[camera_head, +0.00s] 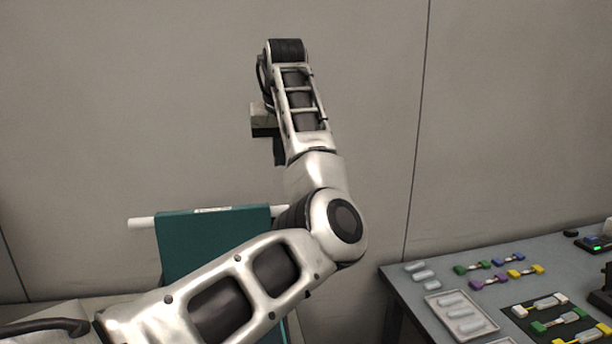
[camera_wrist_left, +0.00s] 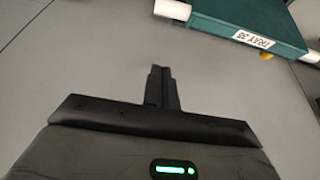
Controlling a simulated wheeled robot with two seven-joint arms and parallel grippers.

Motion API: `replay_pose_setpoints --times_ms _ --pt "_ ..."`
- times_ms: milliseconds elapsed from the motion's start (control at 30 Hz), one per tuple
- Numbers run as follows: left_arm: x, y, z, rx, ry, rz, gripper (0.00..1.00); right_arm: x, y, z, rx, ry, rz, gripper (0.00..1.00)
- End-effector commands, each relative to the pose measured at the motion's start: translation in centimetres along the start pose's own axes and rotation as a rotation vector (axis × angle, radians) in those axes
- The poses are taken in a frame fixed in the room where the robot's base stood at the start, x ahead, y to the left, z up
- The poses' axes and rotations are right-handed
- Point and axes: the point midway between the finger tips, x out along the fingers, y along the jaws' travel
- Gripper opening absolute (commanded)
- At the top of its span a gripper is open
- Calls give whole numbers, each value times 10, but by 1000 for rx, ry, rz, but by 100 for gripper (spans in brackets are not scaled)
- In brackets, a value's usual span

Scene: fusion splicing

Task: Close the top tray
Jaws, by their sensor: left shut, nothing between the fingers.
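The teal tray (camera_head: 213,240) stands as a raised panel at the lower middle of the head view. It has a white label on its top edge and a white rod end sticking out at its left. My left arm hides its right and lower parts. In the left wrist view the tray (camera_wrist_left: 245,22) shows at the upper right, with a label reading "TRAY 38" and white rod ends. My left gripper (camera_wrist_left: 161,72) is shut and empty, apart from the tray. In the head view my left gripper (camera_head: 279,152) is partly hidden behind my forearm, above the tray.
A grey table (camera_head: 408,294) at the right holds a pale tray (camera_head: 462,316), several coloured clip-like parts and a dark mat. A dark device stands at its right edge. A plain grey wall (camera_head: 515,110) is behind. The space left of my gripper looks clear.

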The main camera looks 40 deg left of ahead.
Motion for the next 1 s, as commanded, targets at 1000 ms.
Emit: replay_pose_setpoints --times_ms 1000 --pt "85 0 38 0 -2 -1 0 -10 2 2 1 -26 9 41"
